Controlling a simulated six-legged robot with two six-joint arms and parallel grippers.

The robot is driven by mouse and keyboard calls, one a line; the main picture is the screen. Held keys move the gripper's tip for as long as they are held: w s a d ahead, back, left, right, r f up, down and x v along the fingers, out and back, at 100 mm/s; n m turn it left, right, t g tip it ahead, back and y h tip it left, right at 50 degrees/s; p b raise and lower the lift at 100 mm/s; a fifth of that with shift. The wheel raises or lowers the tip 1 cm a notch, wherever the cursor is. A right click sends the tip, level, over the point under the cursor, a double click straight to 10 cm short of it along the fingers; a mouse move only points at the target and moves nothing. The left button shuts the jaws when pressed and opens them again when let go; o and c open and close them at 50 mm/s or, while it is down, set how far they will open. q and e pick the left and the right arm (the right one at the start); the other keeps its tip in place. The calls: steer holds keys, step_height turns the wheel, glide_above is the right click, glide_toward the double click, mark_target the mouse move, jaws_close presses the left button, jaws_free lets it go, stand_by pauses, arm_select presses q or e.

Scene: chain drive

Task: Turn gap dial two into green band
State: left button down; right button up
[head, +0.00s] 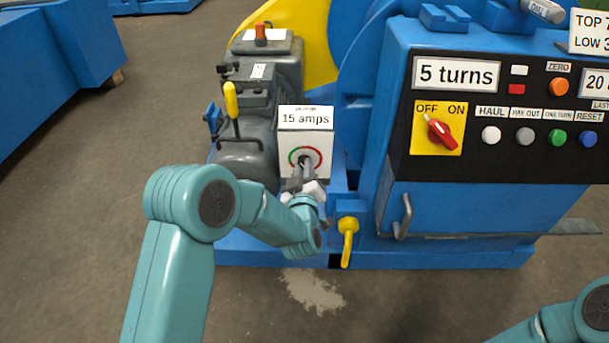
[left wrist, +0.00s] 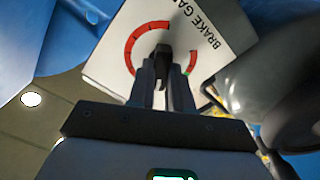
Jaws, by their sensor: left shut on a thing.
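The dial (head: 292,156) is on a white panel under a "15 amps" readout (head: 306,118), with a red arc and a green arc around a dark knob. In the left wrist view the panel, lettered "BRAKE GA" with the rest hidden, is seen upside down with the dark knob (left wrist: 163,52) in front of the arcs. My left gripper (head: 305,176) reaches the dial from below, shut on the knob; its two fingers (left wrist: 164,80) stand either side of it. The fingers hide part of the dial, and I cannot tell which band the pointer is in. My right gripper is out of view.
A yellow-handled lever (head: 231,100) stands left of the panel. A yellow handle (head: 348,240) hangs to the right below it. The blue cabinet carries a red OFF/ON switch (head: 439,130) and several buttons. Open floor lies in front.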

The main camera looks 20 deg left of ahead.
arm_select(q)
steer(key=shift+n, duration=2.5)
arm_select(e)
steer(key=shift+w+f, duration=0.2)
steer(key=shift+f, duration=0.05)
arm_select(q)
steer(key=shift+a+n, duration=0.1)
steer(key=shift+n, duration=0.2)
steer(key=c, duration=1)
jaws_free()
steer(key=shift+c, duration=0.2)
steer(key=p+v, duration=0.3)
steer(key=v, duration=1.3)
steer(key=shift+s+p, duration=0.2)
steer(key=shift+p, duration=0.1)
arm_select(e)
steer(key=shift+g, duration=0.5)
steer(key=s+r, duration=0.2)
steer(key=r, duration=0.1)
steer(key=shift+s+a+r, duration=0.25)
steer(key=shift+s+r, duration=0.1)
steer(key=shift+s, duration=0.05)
